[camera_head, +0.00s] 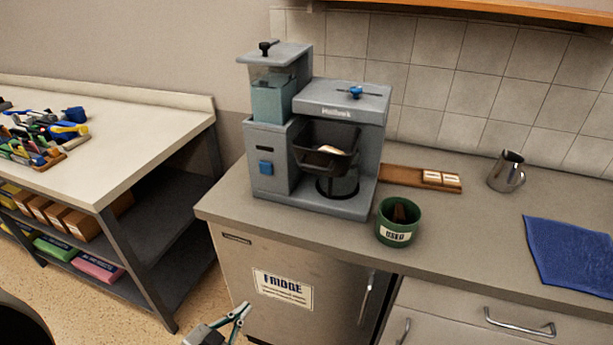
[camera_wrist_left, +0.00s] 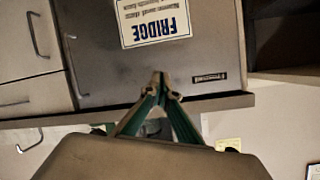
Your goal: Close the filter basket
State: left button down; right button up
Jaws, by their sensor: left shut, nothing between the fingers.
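The grey coffee machine (camera_head: 345,118) stands on the counter. Its dark filter basket (camera_head: 318,161) sits in the front opening below the top housing, tilted and sticking out toward the front. A pale filter or its contents (camera_head: 330,151) shows inside it. My left gripper (camera_head: 243,309) is low in front of the fridge door, well below and left of the basket, and touches nothing. Its green fingers come together at the tips, empty, in the left wrist view (camera_wrist_left: 160,80). The basket is not in the wrist view. My right gripper is in neither view.
A green cup marked "USED" (camera_head: 398,223) stands right of the machine near the counter's front edge. Behind it lies a wooden tray (camera_head: 400,177). A metal jug (camera_head: 506,172) and blue cloth (camera_head: 568,250) are farther right. The fridge (camera_head: 320,268) is below the counter.

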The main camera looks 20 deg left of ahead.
pick_arm(q)
jog(key=w+a+r+m+t+h+b, duration=0.1)
jog(key=w+r+m+t+h, duration=0.15)
jog(key=r, duration=0.45)
jog(key=w+a+r+m+t+h, duration=0.1)
jog(key=r+m, duration=0.2)
jog(key=r, duration=0.5)
jog(key=w+a+r+m+t+h+b, duration=0.1)
jog(key=w+a+r+m+t, duration=0.1)
jog(key=r, duration=0.5)
jog(key=s+d+r+m+g+h+b, duration=0.1)
jog(key=s+d+r+m+g+h, duration=0.25)
jog(key=r+m, duration=0.4)
jog(key=s+d+r+m+g+h+b, duration=0.1)
jog(key=s+d+r+m+g+h, duration=0.15)
jog(key=d+r+m+h, duration=0.5)
jog(key=m+y, duration=0.1)
jog(key=y, duration=0.1)
send_near(325, 154)
jog(key=s+d, duration=0.4)
jog(key=shift+g, duration=0.25)
jog(key=w, duration=0.4)
jog(key=shift+d+f, duration=0.1)
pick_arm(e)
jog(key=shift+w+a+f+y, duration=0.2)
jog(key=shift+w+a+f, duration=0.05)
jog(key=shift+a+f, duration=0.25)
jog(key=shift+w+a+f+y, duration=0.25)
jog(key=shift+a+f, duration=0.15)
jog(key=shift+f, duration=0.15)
